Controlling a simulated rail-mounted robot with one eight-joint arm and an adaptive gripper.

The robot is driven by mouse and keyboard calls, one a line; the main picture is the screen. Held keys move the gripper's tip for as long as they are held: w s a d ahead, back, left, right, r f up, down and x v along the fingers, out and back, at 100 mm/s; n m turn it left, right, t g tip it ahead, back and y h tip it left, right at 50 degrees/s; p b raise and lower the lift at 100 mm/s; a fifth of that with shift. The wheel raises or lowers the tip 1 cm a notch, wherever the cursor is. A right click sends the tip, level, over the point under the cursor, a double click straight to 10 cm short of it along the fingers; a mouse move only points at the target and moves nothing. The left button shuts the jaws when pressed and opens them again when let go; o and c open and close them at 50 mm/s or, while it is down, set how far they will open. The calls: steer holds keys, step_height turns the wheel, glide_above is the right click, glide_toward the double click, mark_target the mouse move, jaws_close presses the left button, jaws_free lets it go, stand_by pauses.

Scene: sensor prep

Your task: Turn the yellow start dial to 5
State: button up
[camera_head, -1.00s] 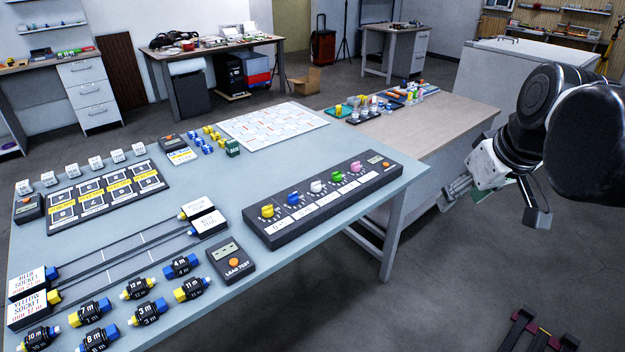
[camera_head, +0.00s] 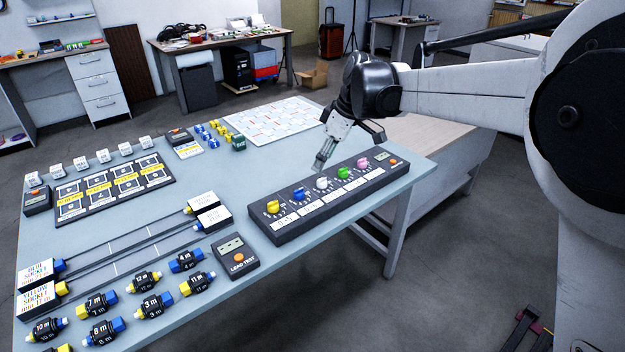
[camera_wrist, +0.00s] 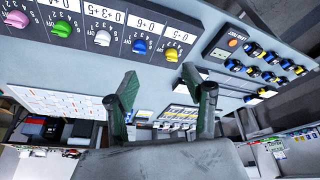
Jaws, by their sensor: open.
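The yellow dial (camera_head: 272,207) is the leftmost of several coloured dials on a long black panel (camera_head: 290,234) at the table's right edge. In the wrist view the yellow dial (camera_wrist: 171,55) is at the top, right of the blue dial (camera_wrist: 140,46); the label beside it reads 0-5. Its exact pointer setting is too small to tell. My gripper (camera_head: 318,168) is above and behind the panel, near the white dial (camera_head: 322,184), apart from the yellow dial. In the wrist view its two green fingers (camera_wrist: 160,90) are spread, with nothing between them.
Blue, white, green and pink dials stand in a row right of the yellow one. A lead test box (camera_head: 231,256) lies left of the panel. Several cable connectors (camera_head: 152,306) cover the front left. A white grid sheet (camera_head: 272,121) lies behind the panel.

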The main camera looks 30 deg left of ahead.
mark_target(274, 202)
steer(key=s+a+f+n, duration=0.1)
steer(key=a+f, duration=0.3)
steer(key=f, duration=0.2)
steer(key=s+a+f+n+g, duration=0.1)
steer(key=a+f, duration=0.4)
steer(key=f, duration=0.1)
steer(key=s+a+f+n, duration=0.1)
steer(key=a+f, duration=0.4)
steer(key=f, duration=0.1)
steer(key=shift+s+a+f, duration=0.15)
steer(key=shift+a+f, duration=0.1)
steer(key=shift+f, duration=0.1)
steer(key=c, duration=1.1)
steer(key=shift+b, duration=0.3)
